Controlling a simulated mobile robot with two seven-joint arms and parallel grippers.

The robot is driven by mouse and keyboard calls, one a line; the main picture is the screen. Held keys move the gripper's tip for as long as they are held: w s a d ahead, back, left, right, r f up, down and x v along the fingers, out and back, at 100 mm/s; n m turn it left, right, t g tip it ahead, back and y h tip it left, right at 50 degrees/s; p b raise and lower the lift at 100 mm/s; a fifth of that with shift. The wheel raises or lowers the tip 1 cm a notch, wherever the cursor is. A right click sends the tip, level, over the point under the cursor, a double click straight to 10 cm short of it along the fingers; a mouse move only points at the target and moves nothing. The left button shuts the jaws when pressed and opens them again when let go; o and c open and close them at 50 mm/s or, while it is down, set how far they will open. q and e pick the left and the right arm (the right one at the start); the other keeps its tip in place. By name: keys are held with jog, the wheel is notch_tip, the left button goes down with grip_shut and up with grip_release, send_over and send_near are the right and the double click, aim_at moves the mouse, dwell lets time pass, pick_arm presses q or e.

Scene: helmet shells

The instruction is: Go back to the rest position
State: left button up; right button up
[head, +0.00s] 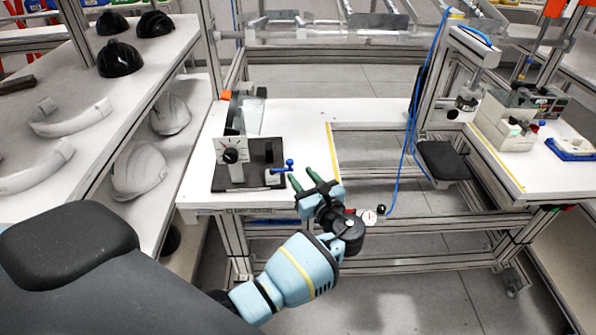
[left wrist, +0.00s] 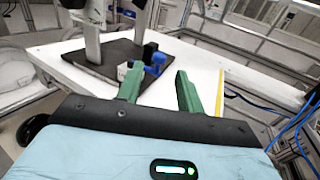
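My left gripper (head: 301,179) has green fingers and reaches over the front edge of the white workbench. In the left wrist view its two fingers (left wrist: 160,88) stand apart with nothing between them. A black-based fixture (head: 248,165) with a white dial plate stands on the bench just beyond and left of the fingers. Its blue-handled lever (head: 285,168) is close to the fingertips; I cannot tell whether they touch. The lever's blue knob also shows in the left wrist view (left wrist: 156,62). My right gripper is not in view.
A shelf (head: 140,75) at left holds black helmets (head: 120,58), with white shells (head: 138,170) below. A machine (head: 520,118) stands on the right bench. A blue hose (head: 410,130) hangs between the benches. Grey floor (head: 420,300) lies open in front.

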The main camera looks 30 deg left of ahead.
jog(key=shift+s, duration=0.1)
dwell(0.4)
